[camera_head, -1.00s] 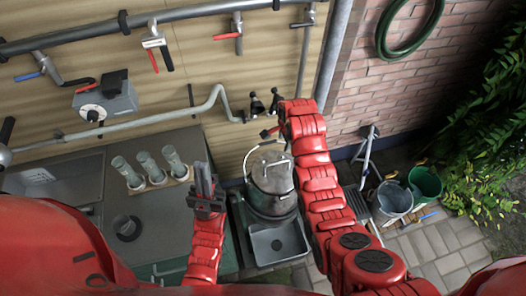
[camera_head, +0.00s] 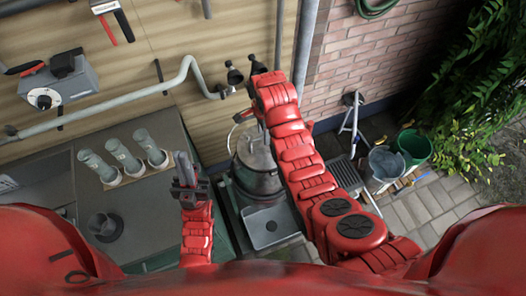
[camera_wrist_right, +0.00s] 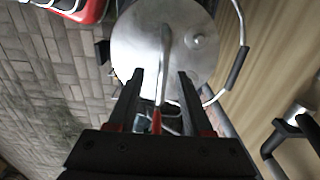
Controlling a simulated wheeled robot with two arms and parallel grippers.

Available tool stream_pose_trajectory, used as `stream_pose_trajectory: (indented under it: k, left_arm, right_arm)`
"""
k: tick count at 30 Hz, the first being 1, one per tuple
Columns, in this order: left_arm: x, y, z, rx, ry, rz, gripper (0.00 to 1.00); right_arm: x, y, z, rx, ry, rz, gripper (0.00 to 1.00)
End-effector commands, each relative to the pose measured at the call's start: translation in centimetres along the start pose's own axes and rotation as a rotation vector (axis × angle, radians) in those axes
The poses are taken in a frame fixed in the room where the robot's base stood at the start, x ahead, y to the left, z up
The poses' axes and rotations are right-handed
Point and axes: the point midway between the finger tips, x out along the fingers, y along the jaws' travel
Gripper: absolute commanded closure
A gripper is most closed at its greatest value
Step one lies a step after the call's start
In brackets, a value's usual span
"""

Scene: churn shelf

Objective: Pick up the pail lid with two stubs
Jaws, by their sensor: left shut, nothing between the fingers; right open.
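A round grey metal lid (camera_wrist_right: 135,50) sits on a metal pail (camera_head: 258,180) in the middle of the head view. In the right wrist view, a raised bar handle (camera_wrist_right: 165,50) and one small round stub (camera_wrist_right: 198,40) show on it. Contact cannot be told. In the head view, my right arm partly covers the lid. My left gripper (camera_head: 184,168) is shut and empty, left of the pail.
A grey square basin (camera_head: 270,226) stands in front of the pail. Several grey cylinders (camera_head: 125,157) stand on the counter at left. A bucket (camera_head: 385,165) and a green bucket (camera_head: 413,147) are at right. A pipe (camera_head: 110,107) with black-knobbed valves runs behind.

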Motion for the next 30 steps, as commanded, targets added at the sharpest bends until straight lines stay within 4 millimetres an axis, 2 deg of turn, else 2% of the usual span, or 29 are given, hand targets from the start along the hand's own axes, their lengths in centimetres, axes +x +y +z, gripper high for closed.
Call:
stream_pose_trajectory:
  k: [7,12,18,29,30]
  left_arm:
    - [1.4,-0.1,-0.2,0.0,0.0,0.0,1.0]
    - [2.9,-0.1,-0.5,0.0,0.0,0.0,1.0]
    - [3.4,-0.2,-0.6,0.0,0.0,0.0,1.0]
    - [3.4,-0.2,-0.6,0.0,0.0,0.0,1.0]
    - [3.4,-0.2,-0.6,0.0,0.0,0.0,1.0]
  right_arm:
    - [1.1,-0.1,-0.1,-0.001,0.001,0.001,0.5]
    - [3.0,-0.2,-0.1,-0.001,-0.001,0.002,0.5]
    - [5.0,-0.2,-0.1,-0.001,-0.001,0.002,0.5]
    - [5.7,-0.3,-0.1,-0.001,0.0,-0.003,0.5]
    - [5.7,-0.3,-0.1,-0.001,0.0,-0.004,0.53]
